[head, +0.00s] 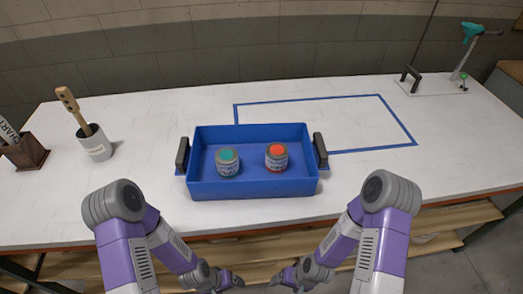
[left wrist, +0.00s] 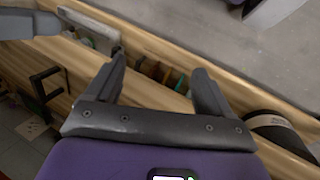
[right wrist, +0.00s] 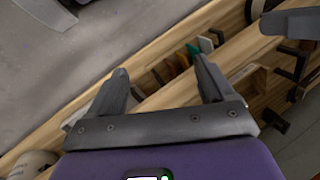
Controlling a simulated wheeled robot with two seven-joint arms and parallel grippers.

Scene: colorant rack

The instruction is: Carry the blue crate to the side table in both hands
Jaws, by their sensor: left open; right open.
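The blue crate (head: 253,187) stands on the white table, with a black handle at its left end (head: 182,155) and another at its right end (head: 320,150). Inside it are a can with a teal top (head: 227,162) and a can with a red top (head: 276,157). My left gripper (head: 238,281) and my right gripper (head: 277,281) are low in front of the table edge, below the crate and apart from it. Both are open and empty; their spread fingers show in the left wrist view (left wrist: 158,80) and the right wrist view (right wrist: 163,85). The crate is not in either wrist view.
The white worktop (head: 140,185) carries a blue tape outline (head: 415,144) behind and right of the crate. A white pot (head: 96,145) with a brush and a brown box (head: 27,154) stand left. A stand with a teal funnel (head: 472,32) is back right. Wooden shelving lies below.

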